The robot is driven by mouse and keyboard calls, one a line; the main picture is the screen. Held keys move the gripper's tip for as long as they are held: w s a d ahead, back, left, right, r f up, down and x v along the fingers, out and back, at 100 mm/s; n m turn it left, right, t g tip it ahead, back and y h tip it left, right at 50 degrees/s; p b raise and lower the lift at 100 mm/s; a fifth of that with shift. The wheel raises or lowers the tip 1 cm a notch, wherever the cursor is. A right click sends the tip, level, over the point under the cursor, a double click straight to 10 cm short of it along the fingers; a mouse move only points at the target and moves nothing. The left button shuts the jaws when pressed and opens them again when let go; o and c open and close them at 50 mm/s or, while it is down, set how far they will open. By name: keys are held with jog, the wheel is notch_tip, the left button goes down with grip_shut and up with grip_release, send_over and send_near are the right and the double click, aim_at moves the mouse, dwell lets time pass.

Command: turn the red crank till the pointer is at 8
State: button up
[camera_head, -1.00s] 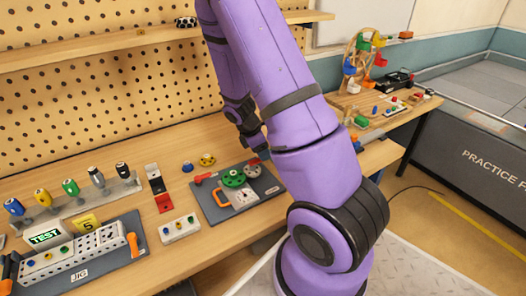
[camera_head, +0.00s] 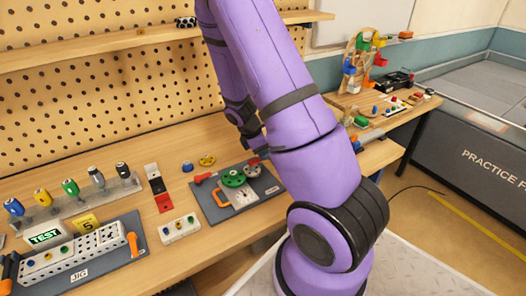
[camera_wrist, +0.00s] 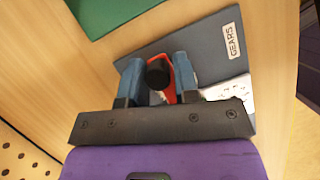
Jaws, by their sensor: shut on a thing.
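The grey gear board (camera_head: 212,211) lies on the bench with green gears (camera_head: 233,178), a grey gear and a white dial (camera_head: 244,198). The dial's pointer is too small to read in the head view. The red crank (camera_wrist: 168,92) with its black knob (camera_wrist: 158,73) shows in the wrist view between the two blue-grey fingers of my gripper (camera_wrist: 159,77). My gripper is shut on the crank's knob. In the head view my gripper is at the board's far right corner, partly hidden by my arm. A white dial edge (camera_wrist: 232,93) shows beside the right finger.
A white block with buttons (camera_head: 180,228) and a red and black piece (camera_head: 157,187) lie left of the board. A test jig (camera_head: 75,265) and a rack of coloured drivers (camera_head: 83,198) stand farther left. A pegboard with a shelf (camera_head: 140,40) rises behind.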

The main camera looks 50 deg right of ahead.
jog(key=shift+s+m, duration=0.1)
jog(key=shift+m, duration=0.4)
jog(key=m, duration=0.1)
jog(key=s+m+g+y, duration=0.1)
jog(key=m, duration=0.1)
jog(key=a+m, duration=0.1)
jog(key=m, duration=0.1)
jog(key=shift+s+g+y, duration=0.25)
jog(key=shift+g+y, duration=0.05)
jog(key=shift+y, duration=0.1)
jog(key=m, duration=0.1)
jog(key=a+m+y, duration=0.1)
jog(key=m, duration=0.1)
jog(key=s+m+y, duration=0.1)
jog(key=m, duration=0.1)
jog(key=shift+a+g, duration=0.3)
jog(key=shift+a, duration=0.05)
jog(key=m, duration=0.2)
jog(key=a+m+y, duration=0.1)
jog(key=m, duration=0.1)
jog(key=shift+s+a, duration=0.15)
jog(key=shift+a+m+t+y, duration=0.2)
jog(key=shift+a+m+y, duration=0.25)
jog(key=shift+m, duration=0.55)
jog(key=shift+a+m+t+y, duration=0.2)
jog(key=shift+a+m+y, duration=0.2)
jog(key=shift+m, duration=0.6)
jog(key=o, duration=0.8)
jog(key=shift+r, duration=0.1)
